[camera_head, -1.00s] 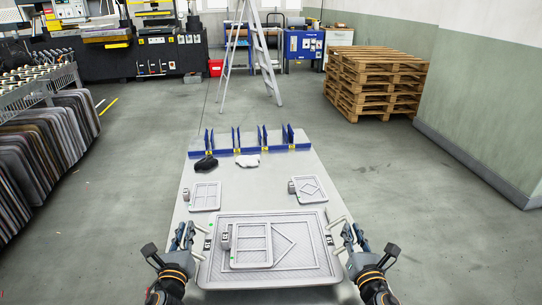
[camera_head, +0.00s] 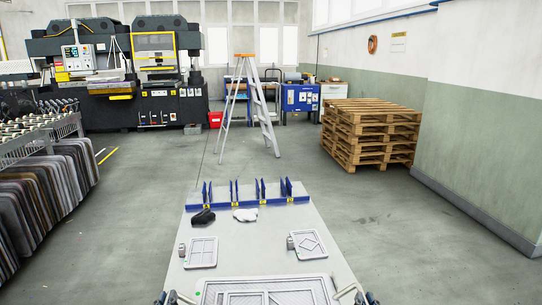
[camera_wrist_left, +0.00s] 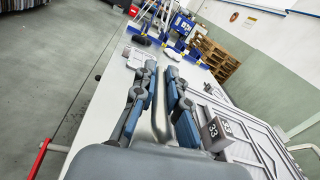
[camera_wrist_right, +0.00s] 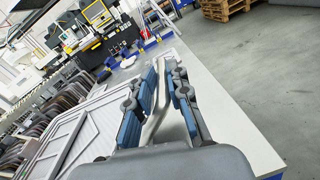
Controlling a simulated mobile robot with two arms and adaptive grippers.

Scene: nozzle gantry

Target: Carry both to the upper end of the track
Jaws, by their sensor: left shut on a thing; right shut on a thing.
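A large grey tray (camera_head: 212,290) lies at the near end of a pale table (camera_head: 330,230), cut off by the bottom edge of the head view. It carries a smaller framed plate (camera_head: 250,299). My left gripper (camera_head: 168,299) is shut on the tray's left bent handle, which runs between the fingers in the left wrist view (camera_wrist_left: 160,110). My right gripper (camera_head: 366,299) is shut on the right handle, also between the fingers in the right wrist view (camera_wrist_right: 152,115). I cannot tell whether the tray touches the table. No track is clearly identifiable.
Two small framed plates, left (camera_head: 201,252) and right (camera_head: 307,244), lie farther up the table. Beyond are a black cloth (camera_head: 203,217), a white cloth (camera_head: 246,215) and a blue upright rack (camera_head: 262,197). Stepladder (camera_head: 262,105) and pallets (camera_head: 368,135) stand on the floor beyond.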

